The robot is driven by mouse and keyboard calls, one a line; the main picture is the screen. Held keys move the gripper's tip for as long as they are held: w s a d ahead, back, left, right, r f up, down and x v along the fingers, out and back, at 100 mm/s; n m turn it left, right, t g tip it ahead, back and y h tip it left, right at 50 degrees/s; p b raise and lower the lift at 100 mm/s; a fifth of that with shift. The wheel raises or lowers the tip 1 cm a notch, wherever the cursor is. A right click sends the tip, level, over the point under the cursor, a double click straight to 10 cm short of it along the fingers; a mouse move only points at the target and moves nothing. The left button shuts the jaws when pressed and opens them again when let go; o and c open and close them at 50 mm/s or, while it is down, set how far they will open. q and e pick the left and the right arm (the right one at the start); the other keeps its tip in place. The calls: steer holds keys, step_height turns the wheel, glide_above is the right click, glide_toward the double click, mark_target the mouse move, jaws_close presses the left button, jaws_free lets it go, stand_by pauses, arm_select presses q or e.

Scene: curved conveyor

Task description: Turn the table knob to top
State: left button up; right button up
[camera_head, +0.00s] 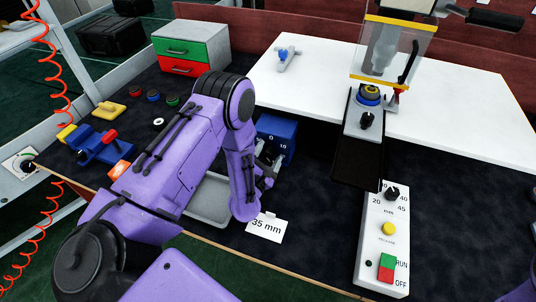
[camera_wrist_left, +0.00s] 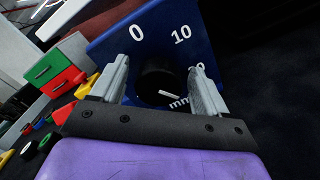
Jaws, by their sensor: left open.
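A blue box (camera_head: 277,132) with white marks "0" and "10" stands on the dark table, partly behind my left arm. In the left wrist view the blue box (camera_wrist_left: 105,45) carries a round black knob (camera_wrist_left: 155,78) with a short white line at its lower right. A third number and "mm" are partly hidden by a finger. My left gripper (camera_head: 268,163) is in front of the box. In the wrist view the left gripper (camera_wrist_left: 160,68) is open, one finger on each side of the knob; I cannot tell whether they touch it. My right gripper is not in view.
A white panel (camera_head: 376,240) with a black knob, yellow button and RUN/OFF switch stands to the right. A grey tray (camera_head: 208,205) and a "35 mm" card (camera_head: 266,226) lie near my arm. A red-and-green drawer unit (camera_head: 190,50) and blue device (camera_head: 98,146) are left.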

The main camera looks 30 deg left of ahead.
arm_select(q)
steer(key=shift+c, duration=0.2)
steer(key=c, duration=0.9)
